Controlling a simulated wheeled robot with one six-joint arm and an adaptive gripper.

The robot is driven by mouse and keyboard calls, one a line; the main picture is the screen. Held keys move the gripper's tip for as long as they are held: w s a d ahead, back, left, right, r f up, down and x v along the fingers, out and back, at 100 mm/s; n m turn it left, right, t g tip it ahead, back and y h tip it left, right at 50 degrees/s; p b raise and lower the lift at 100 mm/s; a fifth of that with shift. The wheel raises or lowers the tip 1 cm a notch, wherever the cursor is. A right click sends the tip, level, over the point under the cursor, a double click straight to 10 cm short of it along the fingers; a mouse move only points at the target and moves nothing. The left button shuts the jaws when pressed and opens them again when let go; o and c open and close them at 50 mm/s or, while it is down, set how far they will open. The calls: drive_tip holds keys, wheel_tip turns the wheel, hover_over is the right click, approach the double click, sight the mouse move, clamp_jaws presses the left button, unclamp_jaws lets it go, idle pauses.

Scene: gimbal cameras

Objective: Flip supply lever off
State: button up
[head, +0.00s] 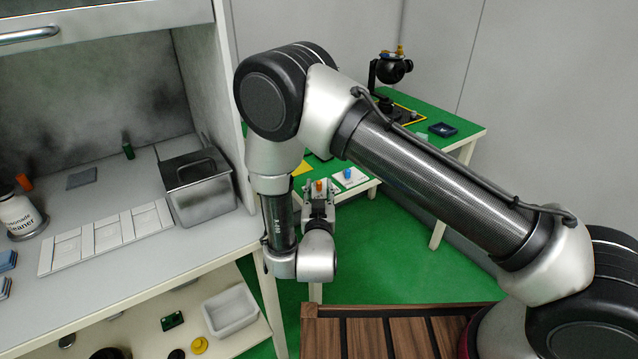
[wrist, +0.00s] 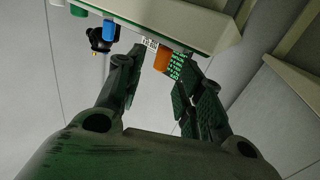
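My gripper (head: 318,190) is at the front edge of the low green table. In the wrist view my gripper (wrist: 163,62) is open, with its two dark fingers spread apart. An orange lever (wrist: 162,56) shows between the fingertips, and contact cannot be told. The orange piece (head: 319,184) also shows at the gripper in the head view. A blue lever (wrist: 110,30) sits to its left, outside the fingers; the blue knob (head: 347,172) stands on a white block.
The green table (head: 440,155) behind my arm holds a dark gimbal camera (head: 391,69) and a small dark tray (head: 443,130). A workbench (head: 120,260) with a metal bin (head: 198,187) stands at the left. A wooden slatted top (head: 400,335) is in front.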

sight(319, 184)
drive_tip(key=w, duration=0.4)
drive_tip(key=shift+w, duration=0.15)
